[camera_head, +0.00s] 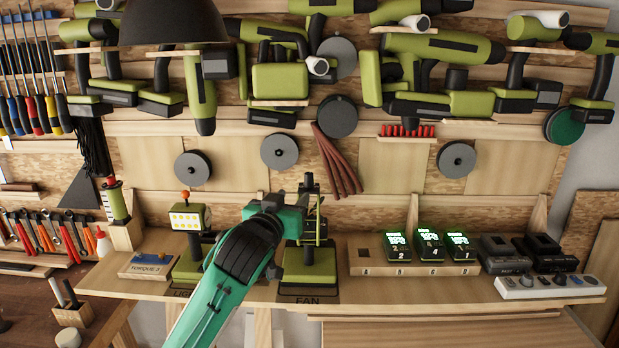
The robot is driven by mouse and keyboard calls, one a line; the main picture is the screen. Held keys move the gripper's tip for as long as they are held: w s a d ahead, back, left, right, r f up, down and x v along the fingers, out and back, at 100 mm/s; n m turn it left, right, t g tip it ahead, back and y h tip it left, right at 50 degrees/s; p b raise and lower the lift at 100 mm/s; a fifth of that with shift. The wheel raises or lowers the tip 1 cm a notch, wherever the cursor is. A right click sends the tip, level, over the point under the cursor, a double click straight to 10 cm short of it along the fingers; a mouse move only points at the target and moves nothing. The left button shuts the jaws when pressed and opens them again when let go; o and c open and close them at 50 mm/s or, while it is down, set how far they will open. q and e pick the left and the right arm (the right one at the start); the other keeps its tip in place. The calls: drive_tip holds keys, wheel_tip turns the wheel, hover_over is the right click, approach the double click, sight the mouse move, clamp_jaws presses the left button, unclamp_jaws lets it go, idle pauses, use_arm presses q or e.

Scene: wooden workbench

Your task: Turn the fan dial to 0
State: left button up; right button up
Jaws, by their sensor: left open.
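The fan (309,266) stands on the bench shelf behind the black label "FAN". It has a green base and dark upper parts, partly covered by my left gripper. The fan's dial and its setting cannot be made out. My left arm, green and black, reaches up from the bottom of the view. My left gripper (296,212) is at the fan's upper left side, open. I cannot tell whether it touches the fan. My right gripper is not in view.
A work light (187,222) with an orange knob stands just left of my arm. A torque device (150,264) lies farther left. A wooden charger rack (415,262) with lit batteries and a power strip (548,285) are to the right. Tools hang above.

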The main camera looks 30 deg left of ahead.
sight(307, 179)
use_arm(q)
drive_tip(key=p+x, duration=0.4)
drive_tip(key=x, duration=0.6)
drive_tip(key=shift+w+a+r, duration=0.1)
drive_tip(key=shift+w, duration=0.2)
drive_tip(key=shift+w+a, duration=0.15)
drive_tip(key=shift+w, duration=0.5)
clamp_jaws()
